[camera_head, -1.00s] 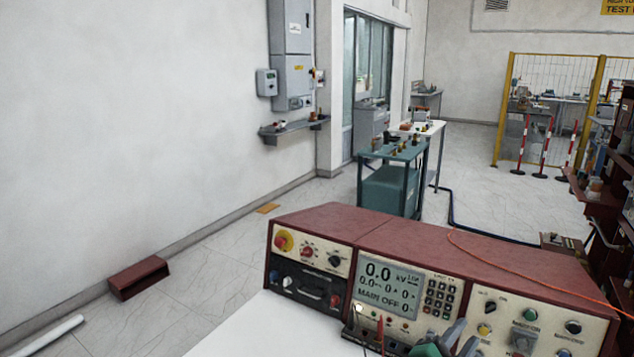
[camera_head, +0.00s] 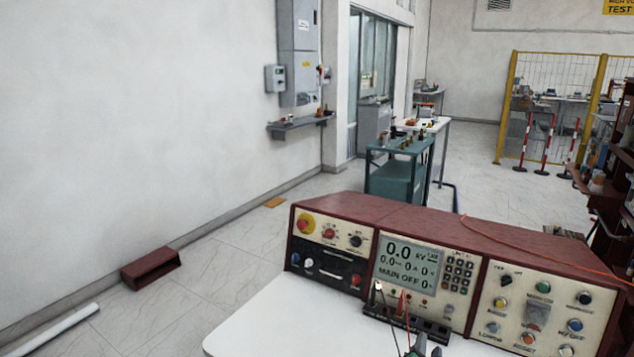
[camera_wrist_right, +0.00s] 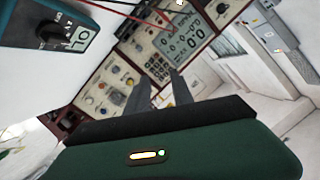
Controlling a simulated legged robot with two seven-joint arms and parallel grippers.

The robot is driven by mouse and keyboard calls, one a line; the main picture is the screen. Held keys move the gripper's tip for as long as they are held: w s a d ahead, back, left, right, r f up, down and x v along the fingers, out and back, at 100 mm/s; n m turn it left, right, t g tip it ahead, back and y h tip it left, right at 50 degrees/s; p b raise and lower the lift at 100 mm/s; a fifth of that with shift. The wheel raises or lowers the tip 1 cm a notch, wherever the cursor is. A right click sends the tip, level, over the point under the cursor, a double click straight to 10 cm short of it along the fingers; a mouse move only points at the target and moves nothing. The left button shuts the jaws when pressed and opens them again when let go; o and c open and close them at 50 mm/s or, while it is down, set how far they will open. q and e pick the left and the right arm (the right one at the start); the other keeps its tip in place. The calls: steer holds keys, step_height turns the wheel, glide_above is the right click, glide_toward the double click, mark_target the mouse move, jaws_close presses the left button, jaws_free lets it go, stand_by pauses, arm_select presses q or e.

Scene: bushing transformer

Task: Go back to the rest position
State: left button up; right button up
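My right gripper (camera_head: 427,349) shows only in part at the bottom edge of the head view, in front of the test console (camera_head: 400,212). In the right wrist view its two dark fingers (camera_wrist_right: 160,90) stand apart with nothing between them, pointing toward the console front (camera_wrist_right: 150,58). The gap looks empty and the fingers appear clear of the panel. The console screen (camera_head: 408,262) reads 0.0 kV and MAIN OFF. My left gripper is in neither view.
The console stands on a white table (camera_head: 270,315). In the right wrist view a blue meter with a dial (camera_wrist_right: 60,38) is close at upper left. A teal cart (camera_head: 395,175) stands on the floor beyond.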

steer(key=s+a+f+n+g+y+b, duration=0.1)
steer(key=s+a+f+n, duration=0.1)
steer(key=f, duration=0.2)
steer(key=s+a+f+n+g+y+b, duration=0.1)
steer(key=s+a+f+n+g+y, duration=0.1)
steer(key=f, duration=0.3)
steer(key=s+a+f+n+g+y+b, duration=0.1)
steer(key=s+a+f+n+y, duration=0.1)
steer(key=s+f+n, duration=0.1)
steer(key=shift+s+f+g+b, duration=0.4)
steer(key=shift+s+f, duration=0.05)
steer(key=shift+f, duration=0.4)
steer(key=s+d+f+n+g+b, duration=0.1)
steer(key=s+f+n+g+b, duration=0.2)
steer(key=s, duration=0.4)
steer(key=s+d+f+n+g, duration=0.1)
steer(key=s+d+f+g, duration=0.15)
steer(key=s+f, duration=0.45)
step_height(320, 180, up, 20)
steer(key=a+p, duration=0.1)
steer(key=p, duration=1.7)
steer(key=shift+s+f+g+y+p, duration=0.15)
steer(key=shift+s+g+y+p, duration=0.15)
steer(key=shift+s+g, duration=0.15)
